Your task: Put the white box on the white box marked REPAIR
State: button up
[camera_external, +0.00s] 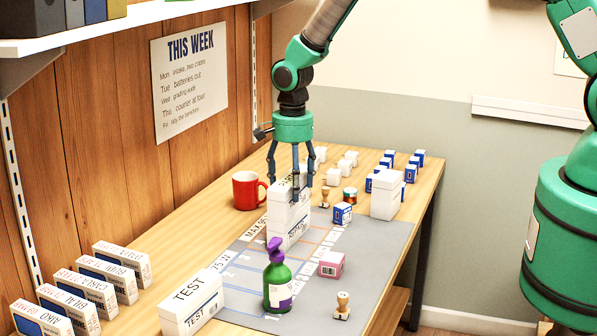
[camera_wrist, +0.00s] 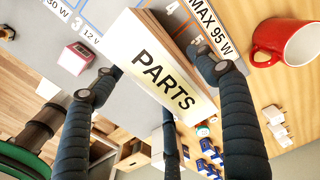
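A white box marked PARTS (camera_wrist: 163,75) is between the fingers of my gripper (camera_wrist: 150,62) in the wrist view, with fingers close against both sides. In the external view my gripper (camera_external: 301,192) points down at this white box (camera_external: 280,200). The box is upright, directly over the white box marked REPAIR (camera_external: 290,230), with no clear gap between them. Whether its weight rests there cannot be told. The REPAIR box stands on the grey mat and is partly covered by the upper box.
A red mug (camera_external: 249,190) stands left of the boxes. A green spray bottle (camera_external: 278,280), a white TEST box (camera_external: 192,302) and a pink box (camera_external: 332,264) are nearer. Another white box (camera_external: 385,195) and several small blue-and-white boxes stand to the right. Part of the grey mat (camera_external: 375,255) is clear.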

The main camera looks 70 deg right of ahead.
jog(key=shift+r, duration=0.2)
notch_tip(320, 180, up, 12)
dwell(0.9)
dwell(0.5)
jog(key=s+a+r+n+t, duration=0.1)
jog(key=s+a+r+n, duration=0.15)
jog(key=s+r, duration=0.5)
jog(key=s+a+r+n+t, duration=0.1)
jog(key=s+a+r+n, duration=0.2)
jog(key=r, duration=0.8)
jog(key=s+a+r+n+t, duration=0.1)
jog(key=s+r+n, duration=0.2)
jog(key=s+r, duration=0.55)
jog(key=s+a+r+n+t, duration=0.1)
jog(key=s+r+n, duration=0.1)
jog(key=s, duration=0.6)
jog(key=s+a+r+n, duration=0.2)
jog(key=s+r+n, duration=0.1)
jog(key=s, duration=0.5)
jog(key=s+a+r+n+t, duration=0.1)
jog(key=s+r+n, duration=0.2)
jog(key=s, duration=0.5)
jog(key=shift+s+a+r+n+t, duration=0.15)
jog(key=shift+a+r+n+t, duration=0.15)
jog(key=shift+n, duration=0.45)
